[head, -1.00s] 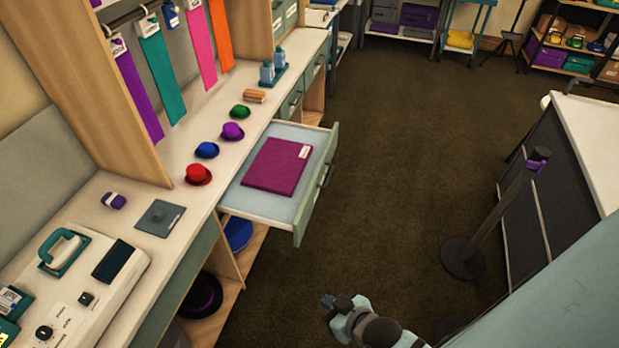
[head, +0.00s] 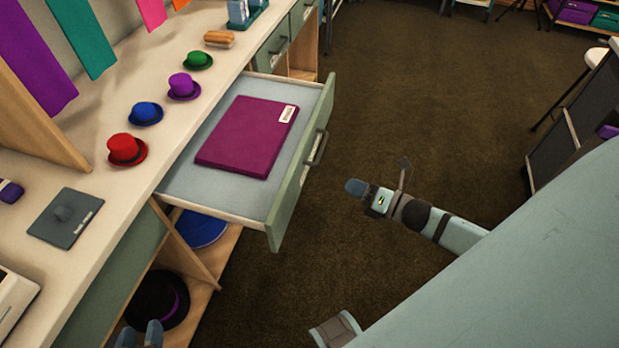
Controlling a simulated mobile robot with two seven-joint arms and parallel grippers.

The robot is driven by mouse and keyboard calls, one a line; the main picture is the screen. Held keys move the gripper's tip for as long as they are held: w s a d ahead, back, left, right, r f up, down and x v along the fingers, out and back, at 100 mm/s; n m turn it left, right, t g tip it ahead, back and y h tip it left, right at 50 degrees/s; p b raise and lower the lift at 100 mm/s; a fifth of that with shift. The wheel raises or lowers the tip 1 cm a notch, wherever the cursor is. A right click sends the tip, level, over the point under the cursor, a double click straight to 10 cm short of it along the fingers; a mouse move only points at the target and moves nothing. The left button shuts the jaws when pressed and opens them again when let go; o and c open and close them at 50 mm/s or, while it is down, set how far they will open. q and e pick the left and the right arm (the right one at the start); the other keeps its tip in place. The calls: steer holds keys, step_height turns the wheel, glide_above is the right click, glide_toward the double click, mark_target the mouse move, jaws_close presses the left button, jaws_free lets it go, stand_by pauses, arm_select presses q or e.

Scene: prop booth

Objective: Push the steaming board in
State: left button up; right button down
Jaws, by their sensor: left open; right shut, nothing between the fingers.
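The steaming board (head: 180,183) is a pale blue, drawer-like surface with a green front and a dark bar handle (head: 317,148). It stands pulled out from the counter over the floor. A purple folded piece (head: 240,140) with a white label lies flat on it. My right gripper (head: 357,187) is shut and empty, to the right of the board's front and apart from it in the picture. My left gripper (head: 140,336) shows only its two fingertips at the bottom edge, open, below and left of the board; the rest is cut off.
Red (head: 126,149), blue (head: 146,113), purple (head: 184,86) and green (head: 198,60) small hats line the counter beside the board. A grey plate (head: 66,217) lies nearer. A dark hat (head: 158,299) and a blue one (head: 202,228) sit on the shelf below. The brown floor (head: 420,90) is open.

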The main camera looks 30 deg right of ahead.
steer(key=w+d+f+n+g+y+b, duration=0.15)
steer(key=d+f+n+y+b, duration=0.3)
steer(key=n, duration=0.55)
arm_select(q)
step_height(320, 180, down, 5)
steer(key=d+b, duration=0.2)
steer(key=b, duration=0.1)
arm_select(e)
steer(key=n+b, duration=0.2)
steer(key=n, duration=0.1)
glide_toward(301, 171)
steer(key=shift+h, duration=0.25)
steer(key=x, duration=0.6)
steer(key=shift+a+r, duration=0.1)
steer(key=shift+r, duration=0.1)
steer(key=shift+w+a, duration=0.35)
steer(key=shift+w, duration=0.1)
arm_select(q)
steer(key=r+t, duration=0.1)
steer(key=w+r+h, duration=0.1)
steer(key=d+r+t+h, duration=0.1)
steer(key=shift+w+d+r+t, duration=0.1)
steer(key=shift+w+r+t, duration=0.2)
arm_select(e)
steer(key=shift+w+a, duration=0.1)
arm_select(q)
steer(key=shift+w, duration=0.1)
